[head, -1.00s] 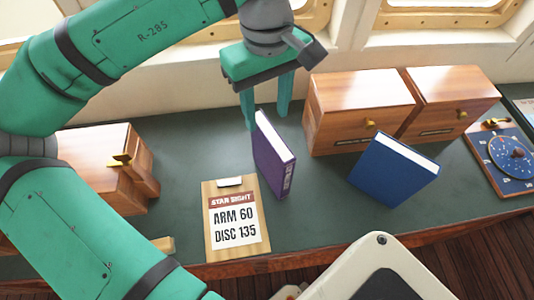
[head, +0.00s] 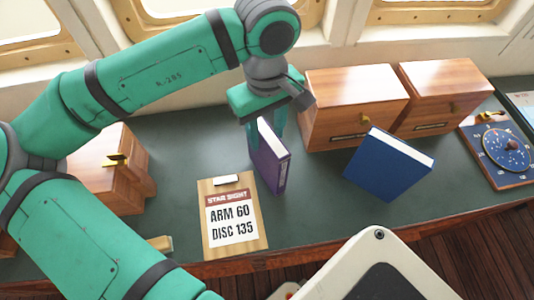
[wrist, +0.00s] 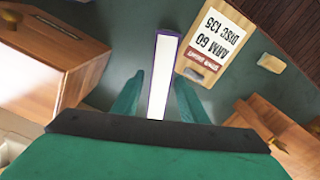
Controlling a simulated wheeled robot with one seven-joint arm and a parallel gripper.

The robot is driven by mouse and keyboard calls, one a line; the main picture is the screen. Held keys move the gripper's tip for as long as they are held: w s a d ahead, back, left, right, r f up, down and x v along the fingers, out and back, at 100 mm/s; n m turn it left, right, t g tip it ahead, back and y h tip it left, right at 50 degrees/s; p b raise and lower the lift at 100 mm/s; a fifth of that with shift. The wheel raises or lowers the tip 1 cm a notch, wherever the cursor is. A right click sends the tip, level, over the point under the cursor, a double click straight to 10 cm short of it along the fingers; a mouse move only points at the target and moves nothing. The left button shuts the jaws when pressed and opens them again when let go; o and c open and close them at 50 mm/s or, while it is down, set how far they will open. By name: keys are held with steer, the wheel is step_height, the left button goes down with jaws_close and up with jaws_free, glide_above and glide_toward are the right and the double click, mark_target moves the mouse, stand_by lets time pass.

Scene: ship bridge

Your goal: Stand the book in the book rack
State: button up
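A purple book (head: 270,160) stands upright on the dark green counter, its white page edge up; it also shows in the wrist view (wrist: 154,90). My gripper (head: 265,135) is lowered over its far end. In the wrist view the two fingers (wrist: 158,98) are spread, one on each side of the book; a gap shows on the left, while contact on the right is unclear. A blue book (head: 385,168) stands tilted on the counter to the right. No book rack is clearly recognisable; my arm hides part of the counter at left.
Two wooden drawer boxes (head: 355,105) (head: 440,98) stand behind the blue book. Another wooden box (head: 125,180) with a brass handle is at left, partly behind my arm. A clipboard (head: 232,215) lies left of the purple book. A blue dial panel (head: 500,150) is at far right.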

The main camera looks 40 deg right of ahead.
jaws_close()
stand_by(1.2)
